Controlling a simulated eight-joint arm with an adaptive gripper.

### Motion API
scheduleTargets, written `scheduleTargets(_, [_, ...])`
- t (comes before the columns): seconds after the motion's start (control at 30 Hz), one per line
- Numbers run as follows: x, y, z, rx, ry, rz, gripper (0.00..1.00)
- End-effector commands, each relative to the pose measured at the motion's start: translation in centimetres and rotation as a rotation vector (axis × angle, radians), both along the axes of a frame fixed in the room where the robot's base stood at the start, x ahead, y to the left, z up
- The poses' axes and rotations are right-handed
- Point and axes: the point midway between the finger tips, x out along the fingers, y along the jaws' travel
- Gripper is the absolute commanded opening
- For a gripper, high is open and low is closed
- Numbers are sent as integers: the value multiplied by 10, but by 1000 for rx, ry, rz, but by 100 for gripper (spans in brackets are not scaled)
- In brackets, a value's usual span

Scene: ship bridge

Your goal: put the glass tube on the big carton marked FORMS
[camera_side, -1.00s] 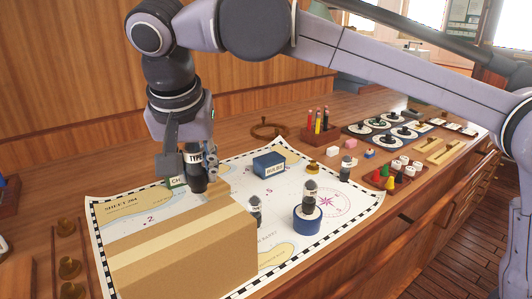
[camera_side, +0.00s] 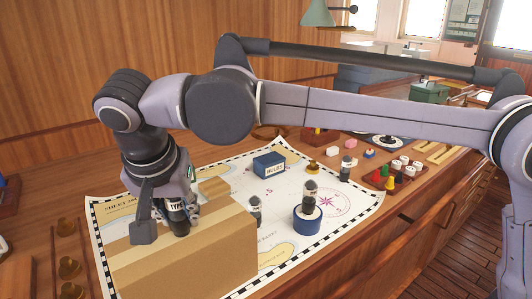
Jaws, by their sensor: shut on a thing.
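My gripper (camera_side: 180,212) is shut on a dark tube (camera_side: 177,217) with a white label reading "TYPE", held slightly tilted over the top of the big brown carton (camera_side: 212,264) in the front left. I cannot tell whether the tube's lower end touches the carton. The FORMS mark does not show from this side. Similar dark-based tubes stand apart: one behind the carton's right corner (camera_side: 255,209), one on a round blue stand (camera_side: 310,191), and one farther right (camera_side: 346,169).
A chart (camera_side: 285,248) lies under the carton. A blue BULBS box (camera_side: 269,164) and the round blue stand (camera_side: 307,218) are on it. Brass pieces (camera_side: 67,267) sit at the left edge. Red, green and yellow pieces (camera_side: 384,178) lie to the right.

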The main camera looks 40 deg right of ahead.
Motion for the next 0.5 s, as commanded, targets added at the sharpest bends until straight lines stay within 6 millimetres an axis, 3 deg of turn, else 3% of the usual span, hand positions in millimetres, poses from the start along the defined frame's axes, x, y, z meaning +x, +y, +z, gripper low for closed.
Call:
scheduleTargets(0.17, [0,0,-2,0,0,0,1])
scheduleTargets(0.2, [0,0,-3,0,0,0,32])
scheduleTargets(0.27, [0,0,-3,0,0,0,50])
scheduleTargets(0.5, [0,0,-3,0,0,0,52])
